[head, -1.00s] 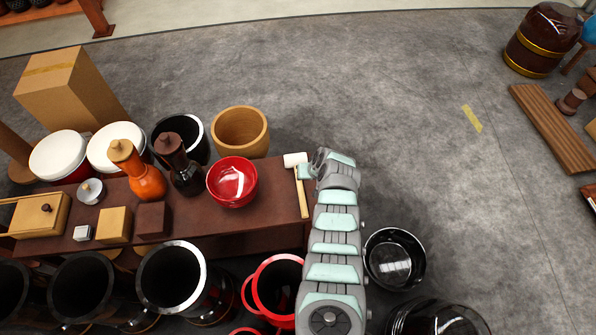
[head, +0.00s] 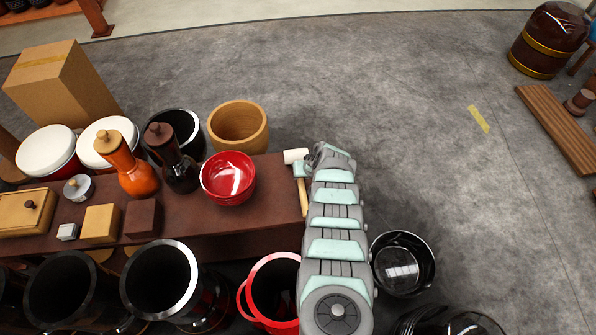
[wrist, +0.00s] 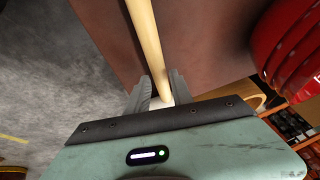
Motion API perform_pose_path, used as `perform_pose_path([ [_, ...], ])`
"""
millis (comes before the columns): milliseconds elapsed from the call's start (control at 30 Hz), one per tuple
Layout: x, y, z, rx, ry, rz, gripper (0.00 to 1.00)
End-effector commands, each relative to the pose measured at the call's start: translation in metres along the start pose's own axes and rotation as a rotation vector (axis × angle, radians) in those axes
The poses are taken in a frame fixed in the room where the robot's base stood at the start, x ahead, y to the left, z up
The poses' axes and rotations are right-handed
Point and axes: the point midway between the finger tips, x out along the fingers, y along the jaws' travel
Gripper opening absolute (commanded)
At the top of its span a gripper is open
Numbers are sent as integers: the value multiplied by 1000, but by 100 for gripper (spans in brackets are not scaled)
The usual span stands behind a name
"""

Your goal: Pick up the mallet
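The mallet has a white head (head: 294,156) and a pale wooden handle (head: 303,198). It lies at the right end of the dark brown bench (head: 270,190). My gripper (head: 302,170) is at the handle just below the head in the head view. In the wrist view, the handle (wrist: 147,40) runs down between the two grey fingertips of my gripper (wrist: 160,78), and part of the white head shows behind them. The fingers are close on both sides of the handle; whether they press on it cannot be told.
A red bowl (head: 228,178) stands on the bench left of the mallet, and a wooden pot (head: 238,130) stands behind. A red-rimmed pot (head: 272,290) and a black bowl (head: 402,263) are in front. Grey floor (head: 420,120) lies open to the right.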

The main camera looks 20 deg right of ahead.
Motion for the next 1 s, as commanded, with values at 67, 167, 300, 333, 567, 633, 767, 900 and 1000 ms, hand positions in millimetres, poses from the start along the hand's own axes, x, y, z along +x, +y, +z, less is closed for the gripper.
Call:
perform_pose_path([
  [67, 15, 2, 2, 0, 2, 0, 27],
  [167, 22, 1, 1, 0, 2, 0, 27],
  [300, 24, 1, 0, 0, 2, 0, 27],
  [333, 24, 0, -1, 0, 1, 0, 27],
  [567, 22, 0, -1, 1, 1, 0, 23],
  [633, 22, 0, -1, 1, 1, 0, 18],
  [767, 23, 0, 0, 1, 0, 0, 7],
  [900, 23, 0, 0, 1, 0, 0, 0],
  [1000, 23, 0, 0, 1, 0, 0, 0],
])
